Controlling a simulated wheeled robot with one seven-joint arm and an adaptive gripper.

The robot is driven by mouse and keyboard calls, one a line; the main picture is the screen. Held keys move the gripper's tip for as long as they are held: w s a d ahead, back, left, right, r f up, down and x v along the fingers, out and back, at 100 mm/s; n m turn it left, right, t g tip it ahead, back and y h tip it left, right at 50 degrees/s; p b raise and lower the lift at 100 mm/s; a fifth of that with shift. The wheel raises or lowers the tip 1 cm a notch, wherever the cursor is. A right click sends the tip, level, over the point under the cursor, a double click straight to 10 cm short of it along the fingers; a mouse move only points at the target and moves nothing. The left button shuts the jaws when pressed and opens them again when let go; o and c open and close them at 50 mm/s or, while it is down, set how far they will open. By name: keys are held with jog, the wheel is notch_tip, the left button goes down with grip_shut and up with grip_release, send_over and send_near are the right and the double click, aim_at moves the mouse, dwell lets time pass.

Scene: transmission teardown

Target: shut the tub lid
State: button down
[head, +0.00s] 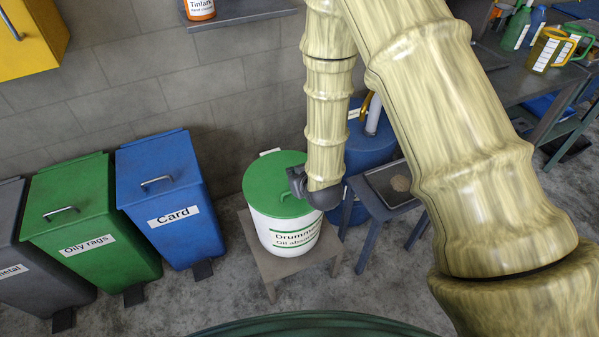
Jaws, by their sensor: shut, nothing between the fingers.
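A small white piece shows at the lid's back edge. My gripper (294,182) is at the right part of the lid, shut and empty. It is touching the lid or just above it; I cannot tell which. My arm and gripper hide the lid's right edge.
The stool (265,259) stands on the concrete floor. A blue card bin (165,190) and a green oily-rags bin (85,220) stand to the left. A blue drum (368,150) and a small table (378,215) with a tray are close on the right.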

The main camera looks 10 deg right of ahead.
aim_at(297, 202)
jog(key=f, duration=0.2)
jog(key=s+f+b, duration=0.1)
jog(key=shift+s+d+f, duration=0.1)
jog(key=shift+d+f, duration=0.05)
jog(key=shift+f, duration=0.2)
jog(key=shift+s+d+f+b, duration=0.1)
jog(key=shift+s+f+b, duration=0.05)
jog(key=shift+f+b, duration=0.15)
jog(key=shift+s+d+f+b, duration=0.1)
jog(key=shift+f+b, duration=0.05)
jog(key=shift+f, duration=0.2)
jog(key=shift+s, duration=0.1)
